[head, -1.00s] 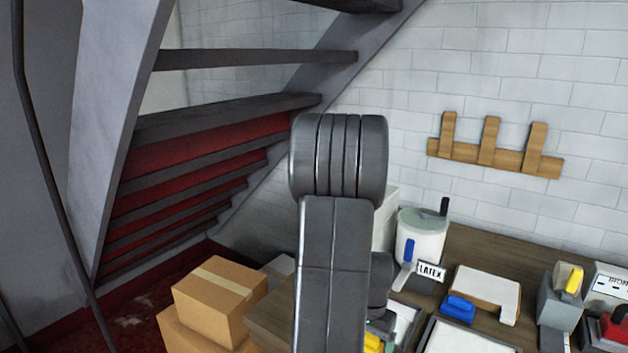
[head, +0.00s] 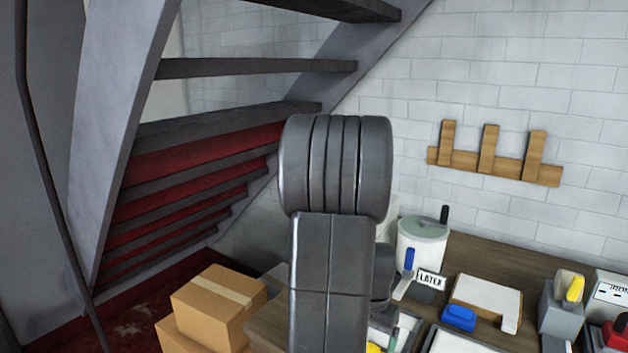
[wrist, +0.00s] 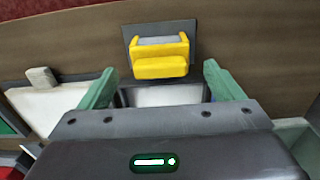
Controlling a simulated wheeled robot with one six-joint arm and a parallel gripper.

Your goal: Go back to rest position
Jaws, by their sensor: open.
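My gripper (wrist: 160,88) shows in the wrist view with its two green fingers spread wide and nothing between them. A yellow-handled tool on a dark plate (wrist: 160,58) lies just past the fingertips, apart from them as far as I can tell. In the head view my arm stands upright in the middle and hides the gripper; a bit of yellow (head: 374,347) shows low beside the arm.
Cardboard boxes (head: 215,305) stand left, below the stairs (head: 225,125). A wooden rack (head: 490,165) hangs on the wall.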

